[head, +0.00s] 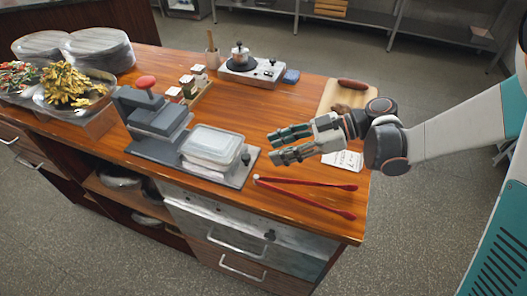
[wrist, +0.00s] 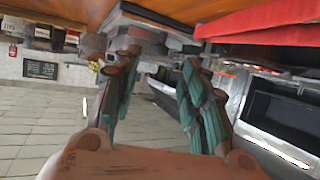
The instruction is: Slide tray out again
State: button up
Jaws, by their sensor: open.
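A grey sealing press (head: 158,122) with a red knob stands on the wooden counter. Its flat grey tray (head: 228,180) sticks out to the right and carries a clear lidded container (head: 212,145). A small dark knob (head: 245,158) stands at the tray's right end. My gripper (head: 272,147) is open and empty. It is just right of the tray end, fingers pointing left, apparently apart from the knob. In the wrist view my gripper (wrist: 160,62) shows its two fingers spread, with a dark grey slab edge, probably the tray, above them.
Red tongs (head: 305,197) lie on the counter in front of my gripper. A white card (head: 343,160) and a cutting board (head: 348,95) lie to the right. A hotplate device (head: 252,70) and several small jars stand behind. Food pans (head: 75,95) are at the left.

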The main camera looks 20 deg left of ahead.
jog(key=v, duration=0.5)
dwell(0.4)
jog(key=s+d+r+m+t+h, duration=0.1)
jog(key=s+d+m+t+h, duration=0.2)
jog(key=d+m, duration=0.4)
jog(key=s+d+r+m+t+h, duration=0.2)
jog(key=s+d+m+t+h, duration=0.2)
jog(key=d+m, duration=0.3)
jog(key=s+d+r+m+t+h, duration=0.2)
jog(key=s+d+m+t+h, duration=0.2)
jog(key=d+m, duration=0.3)
jog(key=d+h, duration=0.1)
jog(key=d, duration=0.2)
jog(key=shift+s+d+m+h, duration=0.25)
jog(key=shift+s+m+h, duration=0.05)
jog(key=shift+s+h, duration=0.1)
